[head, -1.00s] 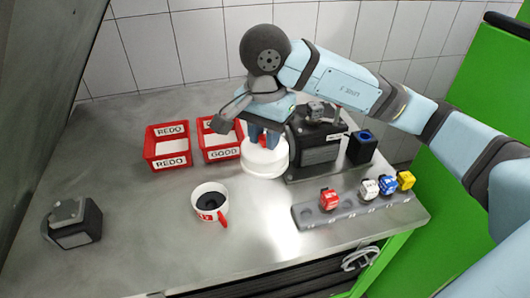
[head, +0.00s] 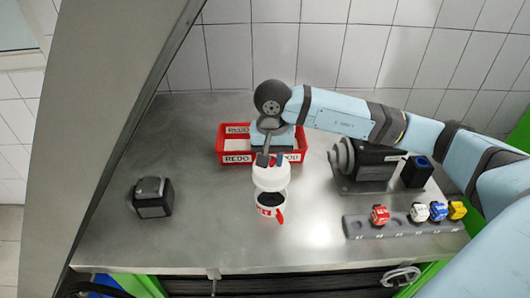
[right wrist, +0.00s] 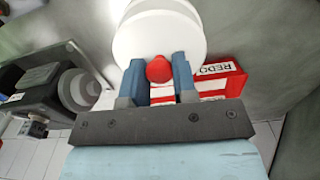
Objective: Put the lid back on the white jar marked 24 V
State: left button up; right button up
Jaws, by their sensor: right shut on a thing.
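My right gripper (head: 270,158) is shut on the red knob of a round white lid (head: 272,178). The right wrist view shows the red knob (right wrist: 159,69) between the two blue fingers, with the white lid (right wrist: 160,35) beyond. In the head view the lid overlaps the back of an open white vessel (head: 263,210) with a dark inside, a red label and a red part at its front right. The label is too small to read surely. I cannot tell the gap between lid and vessel. My left gripper is not in view.
Red bins (head: 232,158), one labelled REDO, stand behind my gripper. A dark pump (head: 372,165) and blue-topped block (head: 416,172) are right. A grey rack (head: 400,228) holds coloured pieces at front right. A dark block (head: 151,197) sits left, with clear table between.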

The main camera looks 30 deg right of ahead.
jog(key=shift+d+f, duration=0.15)
jog(key=shift+f, duration=0.55)
jog(key=shift+f+b, duration=0.45)
jog(key=shift+f, duration=0.25)
notch_tip(320, 180, down, 4)
jog(key=b, duration=0.2)
jog(key=shift+r+b, duration=0.15)
jog(key=shift+b, duration=0.15)
jog(key=shift+b, duration=0.75)
jog(key=shift+b, duration=0.85)
dwell(1.1)
dwell(0.4)
